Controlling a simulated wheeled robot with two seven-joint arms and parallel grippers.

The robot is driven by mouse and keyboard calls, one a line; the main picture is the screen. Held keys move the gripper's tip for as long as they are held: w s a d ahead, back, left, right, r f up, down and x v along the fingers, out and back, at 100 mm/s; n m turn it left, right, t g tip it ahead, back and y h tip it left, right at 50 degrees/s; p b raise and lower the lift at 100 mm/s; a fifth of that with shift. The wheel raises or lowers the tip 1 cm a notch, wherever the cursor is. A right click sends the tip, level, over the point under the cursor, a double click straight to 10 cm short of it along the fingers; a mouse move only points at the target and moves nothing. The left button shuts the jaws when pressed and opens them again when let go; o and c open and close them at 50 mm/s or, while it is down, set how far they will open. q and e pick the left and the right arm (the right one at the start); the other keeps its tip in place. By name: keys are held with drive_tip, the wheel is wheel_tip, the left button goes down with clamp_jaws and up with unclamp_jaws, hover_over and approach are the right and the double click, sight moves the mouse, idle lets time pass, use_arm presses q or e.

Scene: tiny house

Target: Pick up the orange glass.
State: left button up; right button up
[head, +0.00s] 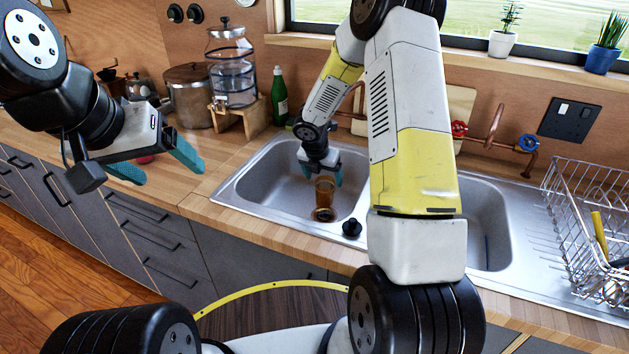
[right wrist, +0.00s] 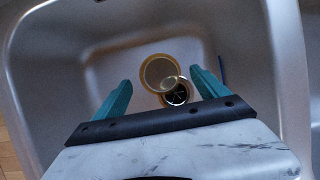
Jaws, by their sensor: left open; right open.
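The orange glass (head: 325,191) stands in the left basin of the sink, over the drain area. In the right wrist view the glass (right wrist: 157,66) shows from above as an amber ring, just beyond the fingertips and between their lines. My right gripper (head: 322,173) is in the left basin, pointing down, just above or beside the glass. Its teal fingers are open in the right wrist view (right wrist: 160,88), and nothing is between them. My left gripper (head: 160,160) is open and empty, above the counter edge at the left.
The steel sink (head: 258,178) has rims around the basin. A black knob (head: 351,228) stands on the sink's front rim. A green bottle (head: 279,97) and glass dispenser (head: 231,70) stand behind. A dish rack (head: 585,235) is at the right.

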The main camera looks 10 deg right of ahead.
sight(325, 183)
drive_tip(key=x, duration=0.4)
drive_tip(key=shift+w+f, duration=0.1)
drive_tip(key=shift+f, duration=0.05)
clamp_jaws()
